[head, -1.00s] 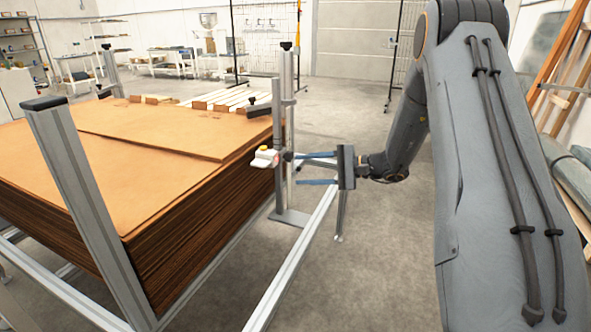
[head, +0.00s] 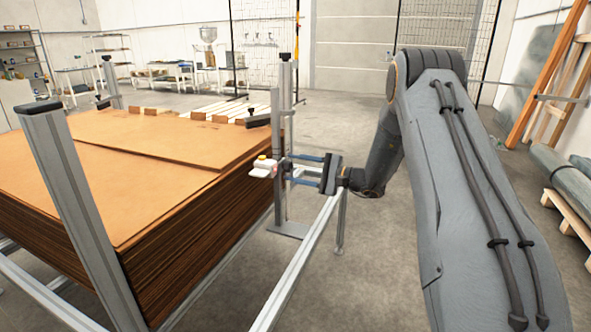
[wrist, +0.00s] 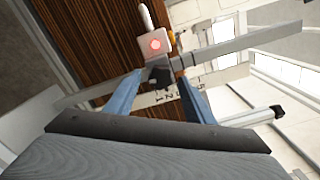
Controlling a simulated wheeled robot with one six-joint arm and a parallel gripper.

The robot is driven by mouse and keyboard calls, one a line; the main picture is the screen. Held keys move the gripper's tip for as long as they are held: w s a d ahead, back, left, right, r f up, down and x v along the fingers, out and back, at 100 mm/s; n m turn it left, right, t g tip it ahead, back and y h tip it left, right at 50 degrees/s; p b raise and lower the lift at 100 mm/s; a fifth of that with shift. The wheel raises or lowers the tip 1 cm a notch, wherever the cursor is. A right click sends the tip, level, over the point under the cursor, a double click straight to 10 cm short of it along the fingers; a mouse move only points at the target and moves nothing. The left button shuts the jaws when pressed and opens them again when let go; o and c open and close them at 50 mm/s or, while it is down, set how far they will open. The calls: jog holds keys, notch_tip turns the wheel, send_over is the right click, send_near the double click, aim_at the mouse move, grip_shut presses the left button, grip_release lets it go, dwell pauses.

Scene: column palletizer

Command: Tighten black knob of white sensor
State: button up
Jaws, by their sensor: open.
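The white sensor (head: 263,166) with a yellow top sits at the metal post by the near right corner of the board stack. In the wrist view the white sensor (wrist: 155,44) shows a red light. Its black knob (wrist: 160,76) shows between the fingers in the wrist view. My gripper (head: 306,171) is open, its two blue fingers pointing left toward the sensor from the right. In the wrist view the gripper (wrist: 158,97) has one finger on each side of the knob; whether they touch it I cannot tell.
The metal post (head: 285,120) stands upright beside the sensor. A tall stack of brown boards (head: 130,190) fills the left, inside a metal frame with a low rail (head: 305,255). Open floor (head: 380,270) lies to the right of the rail.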

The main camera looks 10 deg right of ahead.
jog(key=c, duration=1.1)
jog(key=shift+m, duration=0.3)
jog(key=m+p, duration=0.1)
jog(key=m, duration=0.2)
jog(key=m+p, duration=0.1)
jog(key=m, duration=0.3)
jog(key=shift+s+a+f+m, duration=0.1)
jog(key=shift+m, duration=0.2)
jog(key=m+p, duration=0.1)
jog(key=m, duration=0.3)
jog(key=shift+s+m+p, duration=0.1)
jog(key=shift+m+p, duration=0.35)
jog(key=shift+m, duration=1.65)
